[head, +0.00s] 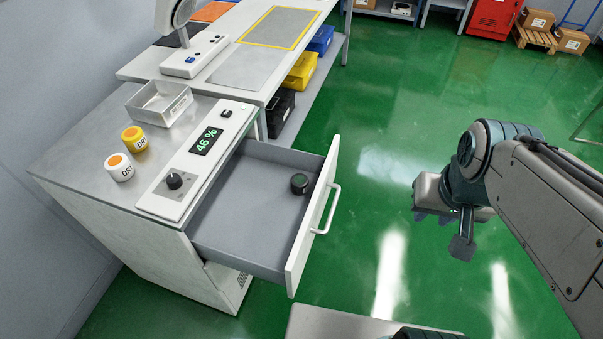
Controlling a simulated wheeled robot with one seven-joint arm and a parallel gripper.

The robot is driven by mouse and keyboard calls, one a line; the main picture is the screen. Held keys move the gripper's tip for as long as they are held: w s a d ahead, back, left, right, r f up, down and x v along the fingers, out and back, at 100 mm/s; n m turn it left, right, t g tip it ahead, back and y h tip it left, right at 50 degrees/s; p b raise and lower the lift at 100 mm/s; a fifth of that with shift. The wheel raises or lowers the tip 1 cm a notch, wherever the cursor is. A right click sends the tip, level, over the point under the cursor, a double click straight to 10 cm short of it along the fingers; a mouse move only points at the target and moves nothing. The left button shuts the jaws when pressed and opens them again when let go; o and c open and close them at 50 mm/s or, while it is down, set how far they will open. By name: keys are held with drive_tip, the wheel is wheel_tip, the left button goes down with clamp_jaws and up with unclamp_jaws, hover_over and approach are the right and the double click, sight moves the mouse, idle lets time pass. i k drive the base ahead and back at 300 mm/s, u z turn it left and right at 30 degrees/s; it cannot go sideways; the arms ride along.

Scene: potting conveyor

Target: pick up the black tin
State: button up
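The black tin (300,184) is a small round dark can with a greenish top. It stands inside the open drawer (240,215), near the drawer's front panel and toward its far side. My gripper (440,232) is to the right of the drawer, outside it, above the green floor. It is well apart from the tin and holds nothing that I can see. Its fingers point down, and I cannot make out the gap between them clearly.
The drawer's white front panel with a bar handle (328,212) stands between my gripper and the tin. On the cabinet top are a yellow tin (134,139), a white tin (119,168), a metal tray (138,113) and a control panel (160,200). Open floor lies right.

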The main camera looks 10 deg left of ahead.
sight(299, 182)
drive_tip(key=u, duration=0.7)
drive_tip(key=k, duration=0.35)
drive_tip(key=u, duration=0.1)
drive_tip(key=i, duration=0.4)
drive_tip(key=z, duration=1.45)
drive_tip(key=i, duration=2.25)
drive_tip(key=u, duration=1.2)
